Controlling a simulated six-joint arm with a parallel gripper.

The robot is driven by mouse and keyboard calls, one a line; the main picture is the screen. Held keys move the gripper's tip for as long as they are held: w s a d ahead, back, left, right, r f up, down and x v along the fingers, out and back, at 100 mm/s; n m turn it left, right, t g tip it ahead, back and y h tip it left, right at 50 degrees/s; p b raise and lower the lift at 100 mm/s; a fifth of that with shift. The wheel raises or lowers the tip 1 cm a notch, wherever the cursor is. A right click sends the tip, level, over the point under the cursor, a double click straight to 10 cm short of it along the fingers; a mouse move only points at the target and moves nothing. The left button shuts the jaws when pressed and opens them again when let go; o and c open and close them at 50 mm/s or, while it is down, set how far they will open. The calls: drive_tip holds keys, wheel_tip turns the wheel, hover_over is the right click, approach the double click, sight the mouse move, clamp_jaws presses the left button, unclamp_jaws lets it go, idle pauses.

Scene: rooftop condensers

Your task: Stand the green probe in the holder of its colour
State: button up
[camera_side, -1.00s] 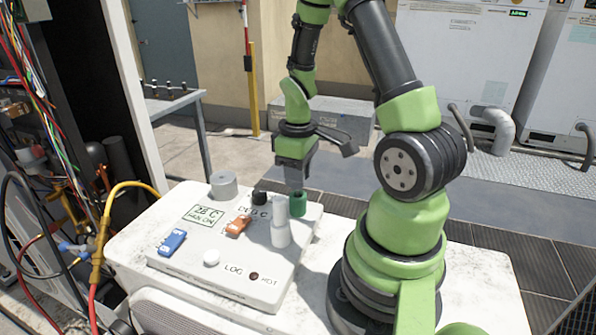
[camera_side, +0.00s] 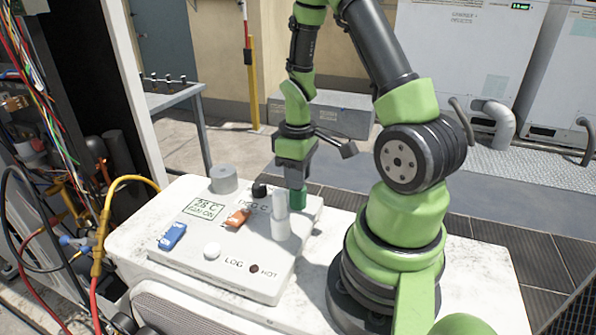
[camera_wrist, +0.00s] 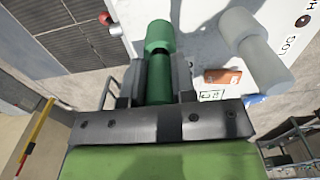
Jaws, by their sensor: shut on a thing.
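My gripper (camera_wrist: 159,80) is shut on the green probe (camera_wrist: 158,88), a plain green cylinder held upright between the two dark fingers. The wider green holder (camera_wrist: 160,33) is directly beyond the probe's lower end, with a dark band where they meet. I cannot tell whether the probe is seated in it. In the side view my gripper (camera_side: 296,182) is right above the green holder (camera_side: 299,199), and its fingers hide most of the probe. A white probe (camera_side: 280,202) stands upright in a wider white holder (camera_side: 281,228), in front of and left of the green one.
The holders stand on a pale panel (camera_side: 225,265) with a blue clip (camera_side: 172,236), an orange clip (camera_side: 238,217), a grey cylinder (camera_side: 223,180), a black knob (camera_side: 259,191) and a white button (camera_side: 211,250). An open wired cabinet (camera_side: 70,130) is on the left.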

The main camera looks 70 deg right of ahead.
drive_tip(key=shift+f, duration=0.45)
drive_tip(key=o, duration=1)
wheel_tip(320, 180, up, 10)
drive_tip(key=shift+f, duration=0.1)
